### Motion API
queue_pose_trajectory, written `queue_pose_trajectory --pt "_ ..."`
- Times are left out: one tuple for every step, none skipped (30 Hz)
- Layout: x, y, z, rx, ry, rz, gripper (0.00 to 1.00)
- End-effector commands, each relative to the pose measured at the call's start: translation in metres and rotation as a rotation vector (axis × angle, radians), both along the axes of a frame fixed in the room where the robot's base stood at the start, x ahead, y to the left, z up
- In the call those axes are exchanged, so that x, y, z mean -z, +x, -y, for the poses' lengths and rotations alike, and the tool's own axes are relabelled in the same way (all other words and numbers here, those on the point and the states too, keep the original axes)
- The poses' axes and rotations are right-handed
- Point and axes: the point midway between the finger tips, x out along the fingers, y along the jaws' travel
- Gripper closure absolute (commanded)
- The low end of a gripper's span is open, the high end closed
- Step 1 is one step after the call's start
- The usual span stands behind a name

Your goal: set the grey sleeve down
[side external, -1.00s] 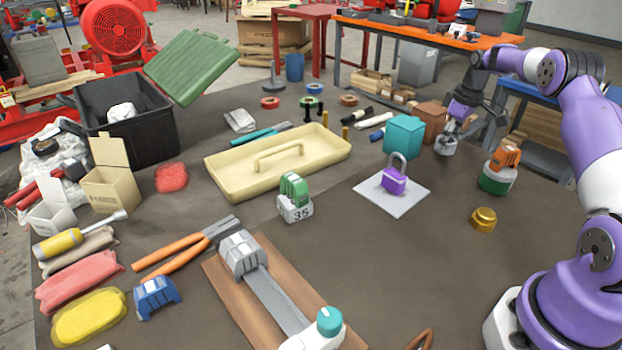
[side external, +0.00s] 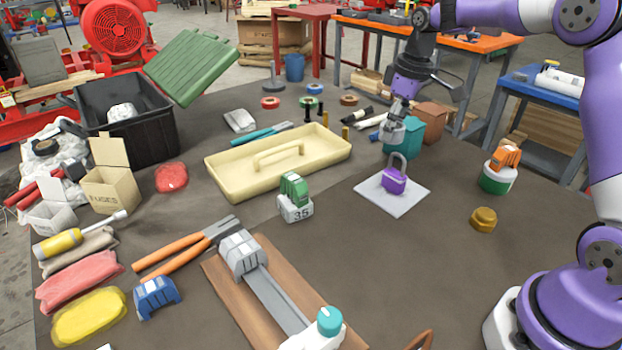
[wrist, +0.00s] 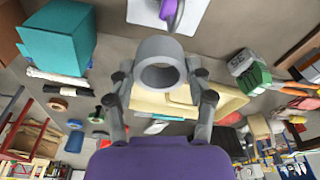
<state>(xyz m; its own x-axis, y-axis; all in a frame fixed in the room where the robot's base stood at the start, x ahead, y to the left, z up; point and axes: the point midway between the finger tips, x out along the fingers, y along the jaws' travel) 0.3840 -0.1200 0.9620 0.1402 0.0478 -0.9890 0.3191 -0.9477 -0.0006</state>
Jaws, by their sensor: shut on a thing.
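The grey sleeve (side external: 391,134) is a short, thick hollow cylinder. My gripper (side external: 396,119) is shut on it and holds it in the air near the teal box. In the wrist view the sleeve (wrist: 159,47) sits between the two fingers of my gripper (wrist: 161,72), its round opening facing the camera. In the side view the sleeve overlaps the left part of the teal box (side external: 427,128); I cannot tell how far apart they are. The underside of the sleeve is hidden in the wrist view.
A purple padlock (side external: 394,182) stands on a white plate (side external: 416,199), just in front of the sleeve in the side view. A cream tray (side external: 225,180) lies to the left, and a brass nut (side external: 483,219) to the right. Bare mat (side external: 400,260) lies in front.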

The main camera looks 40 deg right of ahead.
Motion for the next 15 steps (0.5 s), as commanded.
queue_pose_trajectory --pt "-0.003 0.0 -0.029 -0.084 0.0 0.001 0.68" --pt "-0.004 -0.001 -0.047 -0.138 0.0 0.002 0.68" --pt "-0.005 -0.004 -0.071 -0.211 0.0 0.001 0.68" --pt "-0.005 -0.008 -0.089 -0.269 0.0 0.001 0.68" --pt "-0.006 -0.013 -0.107 -0.327 0.0 0.001 0.68" --pt "-0.007 -0.021 -0.131 -0.406 0.0 0.003 0.68" --pt "-0.007 -0.028 -0.148 -0.467 0.0 0.001 0.68" --pt "-0.007 -0.036 -0.165 -0.529 0.0 0.001 0.68" --pt "-0.007 -0.048 -0.187 -0.61 0.0 0.002 0.68" --pt "-0.007 -0.058 -0.202 -0.672 0.0 0.002 0.68" --pt "-0.007 -0.069 -0.216 -0.731 0.0 0.002 0.68" --pt "-0.007 -0.083 -0.233 -0.809 0.0 0.004 0.68" --pt "-0.006 -0.094 -0.244 -0.863 0.001 0.005 0.68" --pt "-0.005 -0.105 -0.254 -0.916 0.001 0.005 0.68" --pt "-0.004 -0.119 -0.266 -0.981 0.001 0.003 0.68"
